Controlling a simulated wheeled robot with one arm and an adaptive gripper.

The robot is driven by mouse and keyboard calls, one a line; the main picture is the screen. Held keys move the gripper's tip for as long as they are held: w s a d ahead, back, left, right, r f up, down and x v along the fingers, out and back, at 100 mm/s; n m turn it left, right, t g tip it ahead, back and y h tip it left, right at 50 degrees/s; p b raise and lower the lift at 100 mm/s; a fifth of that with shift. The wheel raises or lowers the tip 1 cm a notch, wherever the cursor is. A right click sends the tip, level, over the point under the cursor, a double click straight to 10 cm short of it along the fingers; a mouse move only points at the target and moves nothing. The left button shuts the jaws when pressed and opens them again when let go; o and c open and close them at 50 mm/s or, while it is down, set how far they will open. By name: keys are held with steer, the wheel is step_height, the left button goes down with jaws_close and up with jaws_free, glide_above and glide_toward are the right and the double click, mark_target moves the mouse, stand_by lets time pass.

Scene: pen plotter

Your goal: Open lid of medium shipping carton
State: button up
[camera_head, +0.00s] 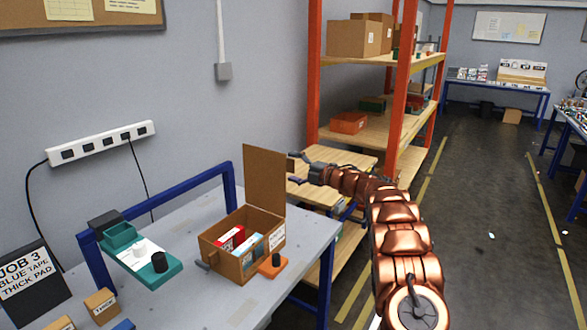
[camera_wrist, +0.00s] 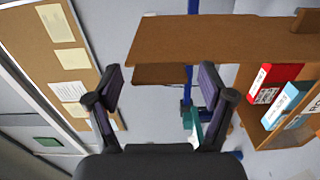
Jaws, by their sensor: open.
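The medium shipping carton (camera_head: 228,258) is a brown box on the grey table, with a white label on its side. Its lid (camera_head: 264,180) stands upright from the back right edge, so the carton is open. Inside lie a red box (camera_head: 230,239) and a pale blue and white box (camera_head: 247,246). My gripper (camera_head: 293,168) is open and empty, just right of the upright lid; I cannot tell if they touch. In the wrist view, the lid (camera_wrist: 215,38) spans the upper area beyond my fingers (camera_wrist: 160,86), and the carton's inside shows at the right.
A teal device (camera_head: 146,262) stands left of the carton, and an orange block with a black knob (camera_head: 272,265) sits by its right corner. A blue frame (camera_head: 165,195) rises behind. An orange-posted shelf (camera_head: 350,125) stands beyond my arm. The table's front right is bare.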

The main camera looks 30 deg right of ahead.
steer(key=shift+s, duration=0.1)
steer(key=v, duration=1.1)
steer(key=shift+s+d, duration=0.2)
steer(key=shift+s, duration=0.15)
